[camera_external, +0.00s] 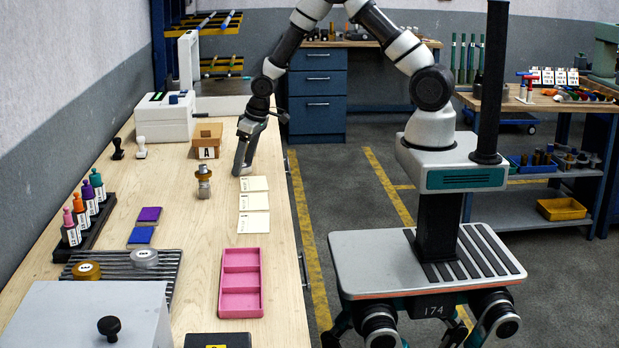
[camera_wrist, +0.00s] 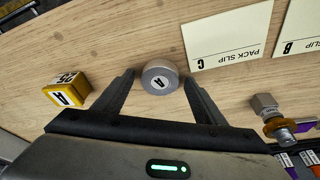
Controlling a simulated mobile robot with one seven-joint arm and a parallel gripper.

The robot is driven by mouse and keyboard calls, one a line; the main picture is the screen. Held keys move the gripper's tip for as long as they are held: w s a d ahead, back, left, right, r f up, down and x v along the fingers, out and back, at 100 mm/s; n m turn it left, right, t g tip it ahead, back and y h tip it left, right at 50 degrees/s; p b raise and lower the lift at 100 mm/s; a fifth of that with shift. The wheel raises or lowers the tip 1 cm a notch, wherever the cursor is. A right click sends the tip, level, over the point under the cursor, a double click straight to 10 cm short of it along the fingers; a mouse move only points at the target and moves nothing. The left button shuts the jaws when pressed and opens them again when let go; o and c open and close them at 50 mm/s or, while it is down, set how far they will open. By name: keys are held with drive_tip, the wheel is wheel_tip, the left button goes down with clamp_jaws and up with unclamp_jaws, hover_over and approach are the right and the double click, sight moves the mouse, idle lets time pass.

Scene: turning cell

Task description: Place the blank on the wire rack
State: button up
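In the wrist view a round grey metal blank (camera_wrist: 160,77) marked A lies on the wooden bench between the fingertips of my gripper (camera_wrist: 160,80). The fingers are open, one on each side, with a small gap visible. In the external view my gripper (camera_external: 243,163) points down low over the bench near its right edge, and I cannot make out the blank there. The wire rack (camera_external: 115,268) is dark and barred, at the front left of the bench. A gold disc (camera_external: 87,270) and a silver disc (camera_external: 144,258) sit on it.
Pack slips (camera_external: 254,203) lie in a row just in front of my gripper. A brass-and-steel fitting (camera_external: 203,183) and a box labelled A (camera_external: 207,142) stand to its left. A pink tray (camera_external: 241,283), coloured pads (camera_external: 146,224) and a bottle rack (camera_external: 88,222) are nearer the rack.

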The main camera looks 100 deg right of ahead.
drive_tip(key=shift+r+p, duration=0.35)
drive_tip(key=shift+o, duration=0.4)
drive_tip(key=v, duration=1.1)
drive_tip(key=shift+r, duration=0.3)
drive_tip(key=shift+s+a, duration=0.1)
drive_tip(key=shift+s, duration=0.05)
